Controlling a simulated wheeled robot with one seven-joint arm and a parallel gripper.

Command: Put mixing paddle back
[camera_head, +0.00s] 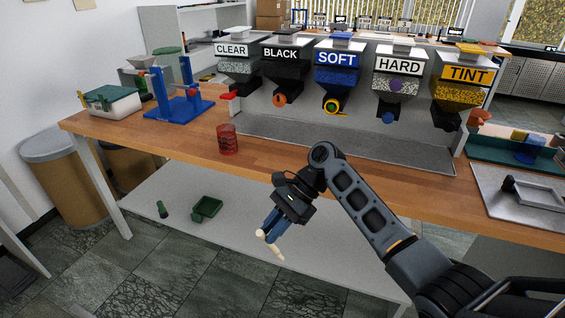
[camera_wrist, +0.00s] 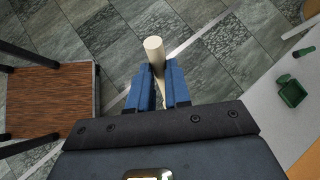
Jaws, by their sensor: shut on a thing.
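The mixing paddle, cream-coloured and rod-like, is held in my gripper (camera_head: 268,226). In the head view the paddle (camera_head: 274,248) points down below the jaws, in front of the bench's lower shelf. In the wrist view the blue fingers of my gripper (camera_wrist: 160,88) are closed on the paddle (camera_wrist: 154,48), whose round pale end sticks out past them. The rest of the paddle is partly hidden between the fingers. My gripper hangs in front of the bench edge, below the wooden top. No holder for the paddle can be made out with certainty.
The wooden bench (camera_head: 185,135) carries a red cup (camera_head: 227,140), a blue press (camera_head: 178,100), a green-lidded box (camera_head: 111,100) and several labelled hoppers. A grey tray (camera_head: 530,195) lies at right. A green tray (camera_head: 207,208) and green bottle (camera_head: 162,209) lie on the lower shelf.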

